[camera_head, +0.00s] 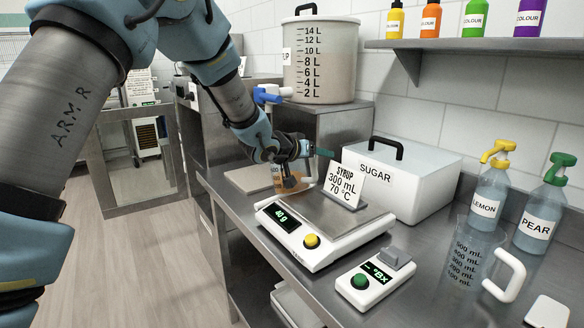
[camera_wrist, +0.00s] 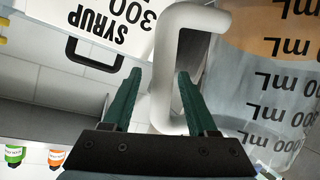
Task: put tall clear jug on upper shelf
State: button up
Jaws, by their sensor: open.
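A clear jug with mL marks and orange liquid stands on the steel counter in the head view (camera_head: 287,182), partly hidden behind my gripper (camera_head: 318,154). The wrist view shows this jug (camera_wrist: 270,95) upside down, with its white handle (camera_wrist: 160,95) between the two green fingers of my gripper (camera_wrist: 159,74). The fingers are open and apart around the handle; whether either touches it I cannot tell. A second clear jug (camera_head: 470,257), marked to 500 mL and seemingly empty, stands at the right front. A wall shelf (camera_head: 480,44) is at the upper right.
Several colour bottles (camera_head: 431,20) stand on the shelf. A syrup card (camera_head: 343,183), a scale (camera_head: 325,228), a white sugar box (camera_head: 405,175) and a °Bx meter (camera_head: 375,279) crowd the counter beside the jug. A large tank (camera_head: 320,60) stands behind.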

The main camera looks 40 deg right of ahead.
grip_shut()
dwell(0.4)
jog(key=shift+r, duration=0.1)
dwell(0.9)
